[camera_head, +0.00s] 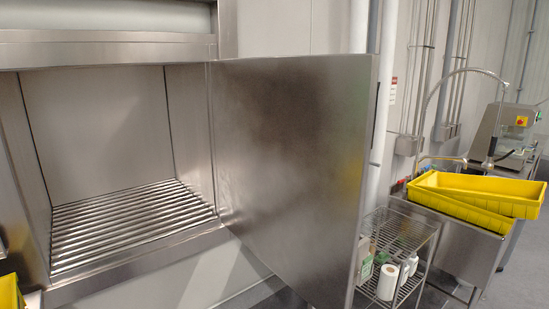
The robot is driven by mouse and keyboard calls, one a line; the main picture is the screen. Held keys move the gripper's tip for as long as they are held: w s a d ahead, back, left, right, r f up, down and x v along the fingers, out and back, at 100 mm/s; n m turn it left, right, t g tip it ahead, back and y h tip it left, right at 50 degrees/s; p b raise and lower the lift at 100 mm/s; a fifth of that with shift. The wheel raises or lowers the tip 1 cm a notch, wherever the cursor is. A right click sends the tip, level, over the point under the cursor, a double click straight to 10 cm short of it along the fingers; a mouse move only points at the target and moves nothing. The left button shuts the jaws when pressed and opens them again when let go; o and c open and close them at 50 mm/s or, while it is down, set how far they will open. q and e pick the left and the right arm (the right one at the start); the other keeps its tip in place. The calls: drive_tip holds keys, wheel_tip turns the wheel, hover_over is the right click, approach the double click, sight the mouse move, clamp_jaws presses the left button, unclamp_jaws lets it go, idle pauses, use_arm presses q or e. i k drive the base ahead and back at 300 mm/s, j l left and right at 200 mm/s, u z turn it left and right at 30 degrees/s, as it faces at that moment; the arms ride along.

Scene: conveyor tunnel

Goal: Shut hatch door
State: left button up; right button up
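The hatch door (290,165) is a large flat panel of brushed steel, standing wide open. Its left edge is at the right side of the hatch opening, and its free edge points towards me at the right. The hatch (100,115) is a steel box-shaped opening on the left, with a floor of metal rollers (130,222). No object lies on the rollers that I can see. Neither of my grippers is in view. The far side of the door is hidden.
A wire rack (405,235) with bottles and rolls stands just right of the door. Yellow trays (470,192) rest on a steel sink behind it. Another yellow container (10,292) shows at the lower left edge. Pipes run up the wall.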

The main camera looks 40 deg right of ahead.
sight(293, 133)
drive_tip(key=l+u, duration=0.1)
drive_tip(key=l, duration=0.5)
drive_tip(key=l+u, duration=0.1)
drive_tip(key=l, duration=0.5)
drive_tip(key=k+l+u, duration=0.1)
drive_tip(key=l, duration=0.5)
drive_tip(key=l+u, duration=0.15)
drive_tip(key=l, duration=0.45)
drive_tip(key=k+l+u, duration=0.1)
drive_tip(key=l, duration=0.45)
